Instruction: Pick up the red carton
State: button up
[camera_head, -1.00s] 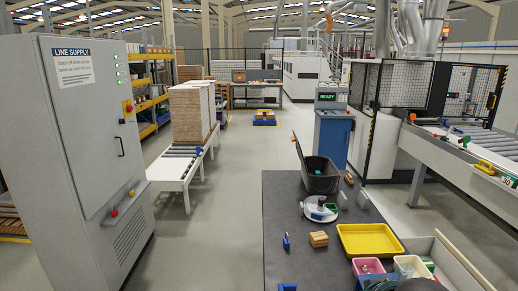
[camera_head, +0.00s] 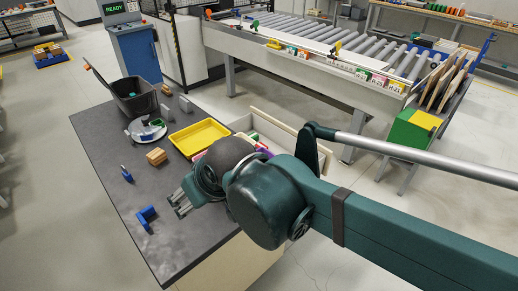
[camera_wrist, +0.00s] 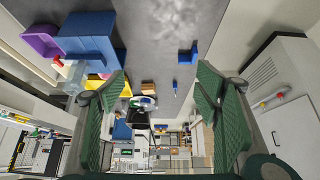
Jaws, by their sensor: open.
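I cannot make out a red carton clearly in either current view. My gripper (camera_head: 181,203) hangs over the near right part of the dark worktable (camera_head: 105,135), and my arm hides the table's right corner. In the wrist view my gripper (camera_wrist: 162,80) is open, with its two green ribbed fingers wide apart and nothing between them. A blue angled block (camera_head: 146,217) lies on the table left of my gripper. Beyond it are a small blue item (camera_head: 126,174) and a stack of wooden blocks (camera_head: 156,156).
A yellow tray (camera_head: 199,138), a round white dish (camera_head: 146,130) and a dark open bin (camera_head: 134,96) stand on the worktable. An open drawer-like box (camera_head: 285,134) is partly hidden behind my arm. A roller conveyor (camera_head: 300,58) runs behind. The table's left front is clear.

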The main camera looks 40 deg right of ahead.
jog(key=w+d+r+m+g+h, duration=0.1)
jog(key=w+d+r+m, duration=0.15)
jog(key=w+d, duration=0.55)
jog(key=w+d+r+m+g, duration=0.1)
jog(key=w+d+r+m, duration=0.2)
jog(key=w, duration=0.9)
jog(key=w+d+f+m+g, duration=0.1)
jog(key=w+d+f+m, duration=0.15)
jog(key=w+d, duration=0.65)
jog(key=w+d+f+m+g, duration=0.1)
jog(key=w+d+f, duration=0.3)
jog(key=w+d, duration=0.45)
jog(key=m+g+y, duration=0.1)
jog(key=m+g, duration=0.2)
jog(key=m, duration=0.6)
send_over(261, 146)
notch_tip(261, 146, down, 40)
jog(key=shift+w+r, duration=0.1)
jog(key=shift+r, duration=0.15)
jog(key=shift+d+f, duration=0.1)
jog(key=shift+f, duration=0.2)
